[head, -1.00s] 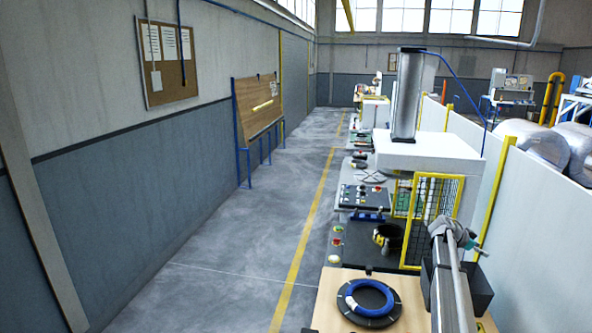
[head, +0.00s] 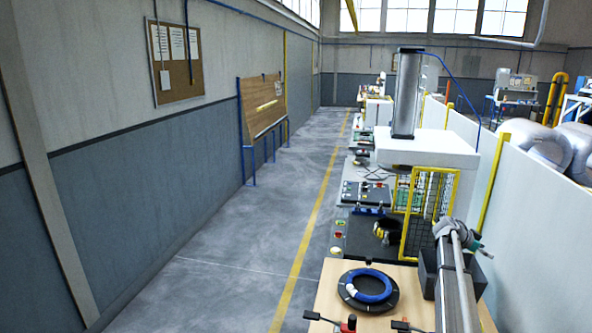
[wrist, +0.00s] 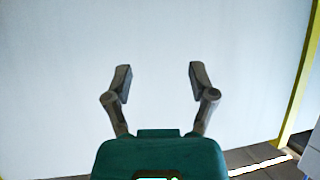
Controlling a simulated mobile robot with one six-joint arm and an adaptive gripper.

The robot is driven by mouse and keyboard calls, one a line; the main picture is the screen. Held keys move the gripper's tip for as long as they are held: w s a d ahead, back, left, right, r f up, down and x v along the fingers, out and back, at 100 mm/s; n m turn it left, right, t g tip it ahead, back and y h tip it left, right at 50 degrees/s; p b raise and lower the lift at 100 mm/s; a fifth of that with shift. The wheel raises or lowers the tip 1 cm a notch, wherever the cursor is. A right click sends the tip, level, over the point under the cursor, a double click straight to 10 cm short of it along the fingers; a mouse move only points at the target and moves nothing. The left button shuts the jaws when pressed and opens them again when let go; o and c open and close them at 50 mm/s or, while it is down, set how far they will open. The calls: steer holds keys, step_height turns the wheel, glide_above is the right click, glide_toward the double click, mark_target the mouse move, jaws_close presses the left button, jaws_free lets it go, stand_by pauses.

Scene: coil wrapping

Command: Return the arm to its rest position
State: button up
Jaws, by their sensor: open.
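My gripper (wrist: 161,80) shows in the wrist view with its two grey fingers spread wide and nothing between them. Its body is teal. It faces a plain pale panel. In the head view, my grey arm reaches up from the bottom right. A small teal part of it shows at its upper end, beside the white partition, but the fingers cannot be made out there. A blue coil on a black ring (head: 369,289) lies on the wooden bench top (head: 330,290), left of my arm and apart from it.
A yellow mesh guard (head: 428,212) and a white-topped press (head: 425,148) stand beyond the bench. A white partition (head: 530,225) with a yellow post runs along the right. Black-handled clamps (head: 402,326) show at the bench's near edge. The grey floor at left is clear.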

steer(key=s+a+f+n+y+b, duration=0.2)
steer(key=s+a+f+n, duration=0.15)
steer(key=a, duration=0.55)
steer(key=s+a+f+n+t+y+b, duration=0.1)
steer(key=s+a+f+n+y+b, duration=0.1)
steer(key=s+a+f, duration=0.5)
steer(key=s+a+f+n+y+b, duration=0.1)
steer(key=s+a+f+n+y, duration=0.15)
steer(key=a, duration=0.95)
steer(key=s+a+f+n+y+b, duration=0.2)
steer(key=s+a+n, duration=0.3)
steer(key=s+a, duration=0.4)
steer(key=s+a+f+n+y+b, duration=0.3)
steer(key=s+a, duration=0.6)
steer(key=a, duration=0.5)
steer(key=shift+f+n+g+y, duration=0.35)
steer(key=shift+f+n, duration=0.45)
steer(key=shift+n, duration=0.4)
steer(key=shift+s, duration=0.1)
